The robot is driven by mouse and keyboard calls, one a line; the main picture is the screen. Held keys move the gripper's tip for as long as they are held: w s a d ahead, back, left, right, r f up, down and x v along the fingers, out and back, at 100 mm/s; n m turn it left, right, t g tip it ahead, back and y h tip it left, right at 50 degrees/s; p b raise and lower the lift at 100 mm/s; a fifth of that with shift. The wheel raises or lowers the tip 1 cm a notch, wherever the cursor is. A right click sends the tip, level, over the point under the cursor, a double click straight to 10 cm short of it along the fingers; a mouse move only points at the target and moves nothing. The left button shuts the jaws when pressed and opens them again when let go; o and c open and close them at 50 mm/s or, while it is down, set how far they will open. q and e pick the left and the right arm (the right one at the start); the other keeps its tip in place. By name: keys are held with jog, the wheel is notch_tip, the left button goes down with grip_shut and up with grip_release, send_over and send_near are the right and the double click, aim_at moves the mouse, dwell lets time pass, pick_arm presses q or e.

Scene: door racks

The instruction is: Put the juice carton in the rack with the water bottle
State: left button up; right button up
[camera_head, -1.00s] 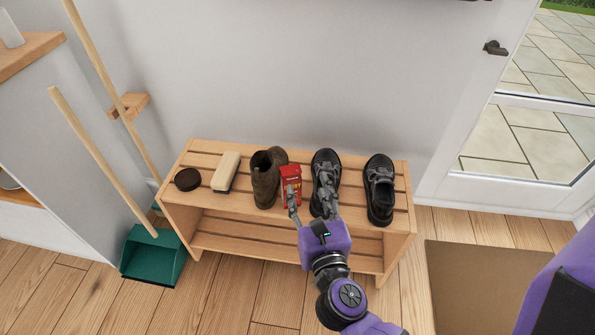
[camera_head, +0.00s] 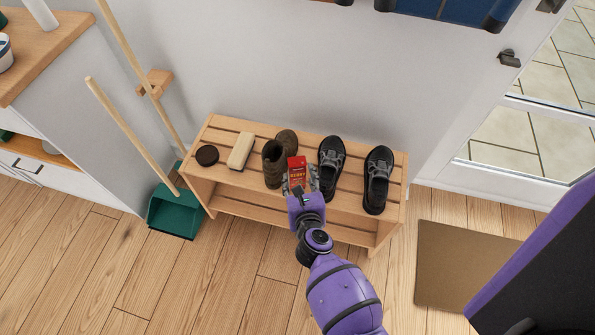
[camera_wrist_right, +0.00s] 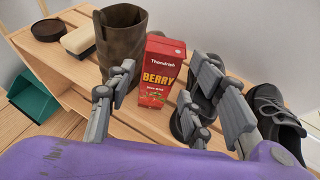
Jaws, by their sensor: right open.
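The juice carton is a red box (camera_head: 296,170) standing on the wooden shoe bench, between a brown boot and a black shoe. In the right wrist view the carton (camera_wrist_right: 160,72) stands upright and shows "BERRY" on its front. My right gripper (camera_head: 300,188) is at the near side of the carton. In the right wrist view its fingers (camera_wrist_right: 160,105) are spread, one on each side of the carton's near face, and it is empty. My left gripper is not in view. No water bottle can be made out.
The bench (camera_head: 225,178) also holds a brown boot (camera_head: 273,163), a black shoe (camera_head: 331,154), another black shoe (camera_head: 377,180), a brush (camera_head: 241,152) and a dark round tin (camera_head: 207,155). A green dustpan (camera_head: 175,212) stands left. A doormat (camera_head: 460,265) lies right.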

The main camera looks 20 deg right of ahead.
aim_at(298, 171)
jog(key=x, duration=0.4)
jog(key=shift+d+f+b, duration=0.15)
jog(key=shift+b, duration=0.25)
jog(key=shift+w+f, duration=0.1)
jog(key=shift+w, duration=0.4)
jog(key=shift+d, duration=0.1)
jog(key=c, duration=0.8)
grip_shut()
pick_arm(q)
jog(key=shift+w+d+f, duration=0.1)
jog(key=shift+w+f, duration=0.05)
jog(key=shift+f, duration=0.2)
